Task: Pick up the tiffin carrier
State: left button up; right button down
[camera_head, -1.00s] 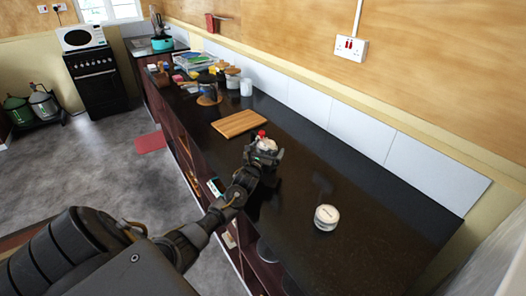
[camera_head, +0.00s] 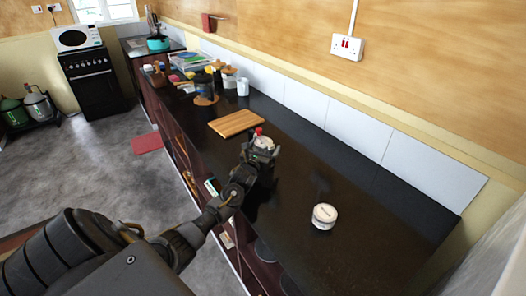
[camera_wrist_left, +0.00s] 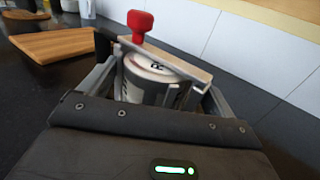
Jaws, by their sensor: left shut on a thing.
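The tiffin carrier (camera_head: 264,143) is a pale, round can with a bar across its top and a red knob. It is at the black counter, past the cutting board's near end. My left gripper (camera_head: 262,153) is shut on it. In the left wrist view the tiffin carrier (camera_wrist_left: 150,78) sits between the fingers of the left gripper (camera_wrist_left: 160,92), with its bar and knob above them. Its lower part is hidden by the gripper, so I cannot tell whether it touches the counter. My right gripper is not in view.
A wooden cutting board (camera_head: 235,123) lies on the counter (camera_head: 345,180) beyond the gripper. A small white round tin (camera_head: 324,216) stands nearer, at right. Jars and kitchenware crowd the far end. White tiles (camera_head: 355,130) line the wall side. Open counter surrounds the tin.

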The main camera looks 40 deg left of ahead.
pick_arm(q)
jog(key=shift+r, duration=0.55)
jog(key=s+a+r+b, duration=0.4)
jog(key=s+r+b, duration=0.1)
jog(key=s+r, duration=0.7)
jog(key=s+d+f+m+h, duration=0.3)
jog(key=d+h, duration=0.1)
jog(key=d, duration=0.7)
jog(key=s+d+f+m+g+h, duration=0.1)
jog(key=s+d+f+m+h, duration=0.2)
jog(key=d, duration=0.8)
jog(key=s+d+f+m+h, duration=0.3)
jog(key=s+d+h, duration=0.2)
jog(key=d, duration=0.6)
jog(key=shift+f+h, duration=0.25)
jog(key=shift+h, duration=0.95)
